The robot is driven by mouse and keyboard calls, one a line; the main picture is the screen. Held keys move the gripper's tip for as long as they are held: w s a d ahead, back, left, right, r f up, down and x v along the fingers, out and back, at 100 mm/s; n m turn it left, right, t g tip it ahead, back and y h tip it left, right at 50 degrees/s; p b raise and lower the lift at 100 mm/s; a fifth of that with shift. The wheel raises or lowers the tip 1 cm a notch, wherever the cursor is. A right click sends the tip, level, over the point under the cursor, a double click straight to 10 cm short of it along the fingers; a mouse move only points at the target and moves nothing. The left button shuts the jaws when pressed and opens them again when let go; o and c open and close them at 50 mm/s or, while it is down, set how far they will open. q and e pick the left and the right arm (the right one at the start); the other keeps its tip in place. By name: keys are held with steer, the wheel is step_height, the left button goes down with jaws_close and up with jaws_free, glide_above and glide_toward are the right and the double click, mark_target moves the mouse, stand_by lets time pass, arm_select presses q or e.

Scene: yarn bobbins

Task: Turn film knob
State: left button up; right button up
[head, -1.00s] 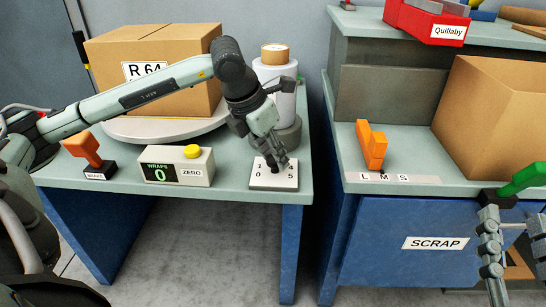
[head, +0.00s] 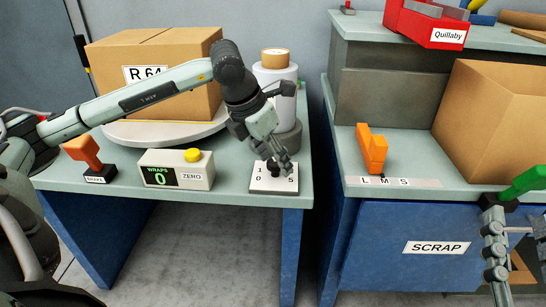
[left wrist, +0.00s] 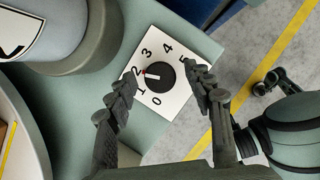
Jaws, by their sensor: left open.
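The film knob (left wrist: 160,75) is a round black dial with a red pointer mark, on a white plate (left wrist: 178,103) numbered 0 to 5. The red mark points at about 2. In the head view the plate (head: 260,187) lies at the front right of the left table, and the knob is mostly hidden by my gripper. My left gripper (left wrist: 161,74) is open, with one finger on each side of the knob; I cannot tell whether they touch it. My right gripper (head: 508,240) is at the lower right edge, partly cut off, and its opening is unclear.
A WRAPS counter (head: 163,173) with a yellow button and an orange brake lever (head: 84,150) stand left of the plate. Behind are a turntable (head: 150,132) with a carton (head: 140,85) and a film roll (head: 275,78). A gap separates the SCRAP bench (head: 385,215).

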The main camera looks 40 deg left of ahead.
arm_select(q)
steer(key=v, duration=1.2)
steer(key=shift+s+f, duration=0.1)
steer(key=shift+s, duration=0.1)
